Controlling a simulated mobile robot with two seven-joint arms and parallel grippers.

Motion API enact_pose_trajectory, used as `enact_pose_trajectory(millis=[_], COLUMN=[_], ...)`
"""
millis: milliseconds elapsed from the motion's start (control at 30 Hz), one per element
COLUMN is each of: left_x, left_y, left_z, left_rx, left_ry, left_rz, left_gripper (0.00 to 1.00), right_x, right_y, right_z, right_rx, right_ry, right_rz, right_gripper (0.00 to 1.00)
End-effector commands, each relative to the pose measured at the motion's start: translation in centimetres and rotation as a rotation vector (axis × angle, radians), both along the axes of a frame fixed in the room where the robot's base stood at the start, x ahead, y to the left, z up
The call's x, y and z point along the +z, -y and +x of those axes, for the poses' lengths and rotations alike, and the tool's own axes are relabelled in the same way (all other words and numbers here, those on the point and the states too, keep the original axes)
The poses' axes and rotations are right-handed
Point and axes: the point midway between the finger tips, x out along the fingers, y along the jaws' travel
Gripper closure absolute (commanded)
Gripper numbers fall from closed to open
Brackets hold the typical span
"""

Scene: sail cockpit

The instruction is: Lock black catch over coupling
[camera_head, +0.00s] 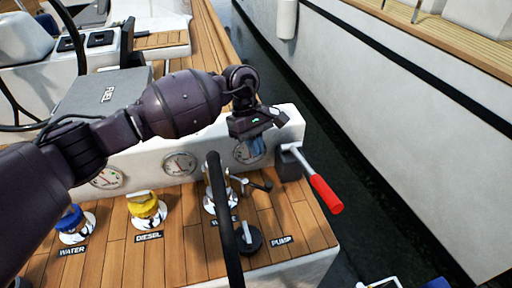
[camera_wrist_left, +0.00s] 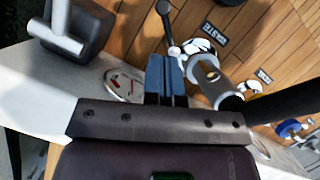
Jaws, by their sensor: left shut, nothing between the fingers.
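My left gripper (camera_head: 258,146) is shut and empty, its blue fingertips above the teak deck in front of the right gauge. In the left wrist view its blue fingers (camera_wrist_left: 167,80) are together beside the chrome coupling (camera_wrist_left: 208,76) on the waste fitting. The coupling shows in the head view (camera_head: 212,203), partly behind a black hose (camera_head: 229,225). A dark lever with a black ball end, which looks like the black catch (camera_head: 260,186), sticks out to the right of the coupling. In the wrist view the catch (camera_wrist_left: 163,8) points away from the fingertips.
A red-handled pump lever (camera_head: 326,193) stands right of the gripper. Yellow diesel (camera_head: 146,206) and blue water (camera_head: 72,219) fittings are left. The white gauge panel (camera_head: 215,177) stands behind. Water lies beyond the deck's right edge.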

Motion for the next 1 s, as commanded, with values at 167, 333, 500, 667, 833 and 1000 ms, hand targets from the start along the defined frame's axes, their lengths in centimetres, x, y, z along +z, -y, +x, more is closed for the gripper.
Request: enact_pose_trajectory(millis=[167, 333, 500, 667, 833, 1000], left_x=[-3.1, -5.4, -6.8, -7.2, -7.2, -7.2], left_y=[0.7, 1.3, 1.6, 1.8, 1.8, 1.7], left_z=[-0.9, -1.6, -1.9, -2.0, -2.0, -2.0], left_rx=[0.000, 0.000, 0.000, -0.001, -0.001, -0.001], left_ry=[-0.004, -0.004, -0.002, -0.001, -0.001, -0.001], left_rz=[0.000, -0.001, -0.001, -0.001, -0.001, -0.001], left_gripper=[1.00, 1.00, 1.00, 1.00, 1.00, 1.00], right_x=[-0.2, -0.3, -0.3, -0.2, -0.2, -0.2], right_y=[0.0, 0.0, 0.0, 0.0, 0.0, 0.0], right_z=[0.0, -0.1, 0.0, 0.0, 0.0, 0.0], right_rx=[0.000, 0.000, 0.000, 0.001, 0.001, 0.001], right_ry=[-0.003, -0.005, -0.004, -0.003, -0.002, -0.002], right_rz=[0.000, 0.000, 0.000, 0.000, 0.000, 0.000], right_gripper=[0.62, 0.62, 0.62, 0.62, 0.62, 0.62])
